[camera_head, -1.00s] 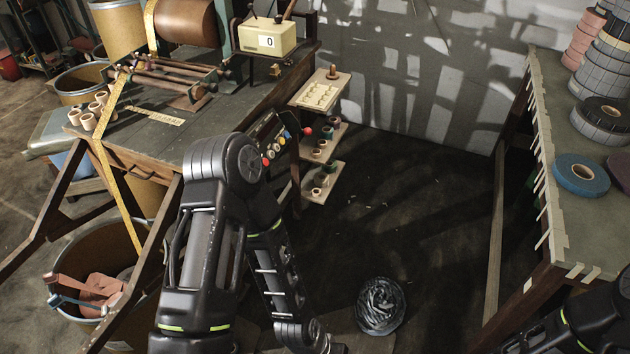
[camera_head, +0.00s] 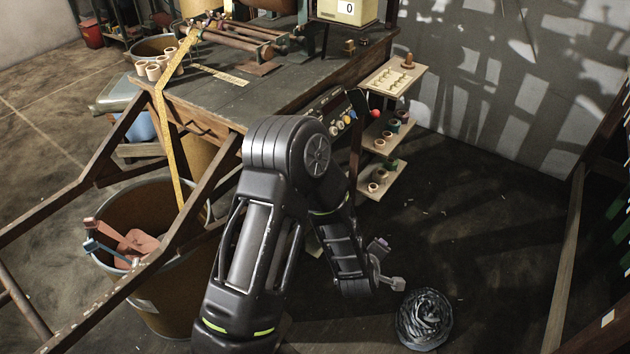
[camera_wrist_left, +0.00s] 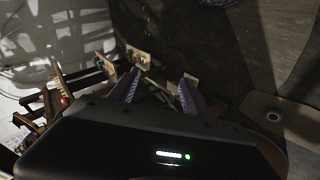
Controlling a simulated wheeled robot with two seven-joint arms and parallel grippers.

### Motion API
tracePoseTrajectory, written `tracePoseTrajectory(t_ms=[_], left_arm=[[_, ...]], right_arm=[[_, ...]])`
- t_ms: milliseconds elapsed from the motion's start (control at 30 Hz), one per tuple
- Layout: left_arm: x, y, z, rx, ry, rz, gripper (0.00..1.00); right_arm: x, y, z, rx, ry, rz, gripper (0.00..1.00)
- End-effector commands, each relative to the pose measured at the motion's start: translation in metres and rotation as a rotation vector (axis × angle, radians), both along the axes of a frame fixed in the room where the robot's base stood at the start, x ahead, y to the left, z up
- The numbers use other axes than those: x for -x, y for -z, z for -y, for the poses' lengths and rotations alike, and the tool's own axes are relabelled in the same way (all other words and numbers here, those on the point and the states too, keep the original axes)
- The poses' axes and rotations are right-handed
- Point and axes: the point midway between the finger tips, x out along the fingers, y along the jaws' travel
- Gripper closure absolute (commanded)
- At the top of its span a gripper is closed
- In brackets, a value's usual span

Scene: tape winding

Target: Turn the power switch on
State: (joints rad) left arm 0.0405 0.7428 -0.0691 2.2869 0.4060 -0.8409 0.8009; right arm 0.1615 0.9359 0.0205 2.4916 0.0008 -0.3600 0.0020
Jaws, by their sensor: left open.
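A dark control panel (camera_head: 330,112) with several coloured round buttons sits on the table's right side, partly hidden behind my left arm. A red ball knob (camera_head: 376,113) sticks out at its right end. I cannot tell which part is the power switch. My left gripper (camera_head: 388,265) hangs low, below and to the right of the panel and apart from it. In the left wrist view the two purple-lined fingers (camera_wrist_left: 156,92) are spread with nothing held between them. My right gripper is out of view.
A wooden shelf rack (camera_head: 385,130) with spools stands right of the panel. The wooden table (camera_head: 225,95) is at the upper middle. A bin (camera_head: 150,215) stands on the left. A bundle of grey strands (camera_head: 424,318) lies on the floor near my left gripper. Open floor (camera_head: 490,220) is to the right.

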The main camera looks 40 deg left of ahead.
Motion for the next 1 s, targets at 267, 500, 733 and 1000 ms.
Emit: tracePoseTrajectory(t_ms=[267,500,733,1000], left_arm=[[-0.070,-0.081,-0.147,0.358,-0.817,0.829,0.44],[-0.053,-0.129,-0.192,0.535,-1.041,1.188,0.44],[-0.051,-0.135,-0.194,0.546,-1.053,1.209,0.44],[-0.055,-0.133,-0.200,0.544,-1.052,1.206,0.44]], right_arm=[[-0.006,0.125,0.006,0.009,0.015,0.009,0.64],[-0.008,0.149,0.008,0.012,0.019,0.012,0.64],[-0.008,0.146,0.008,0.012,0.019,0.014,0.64],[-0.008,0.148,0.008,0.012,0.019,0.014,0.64]])
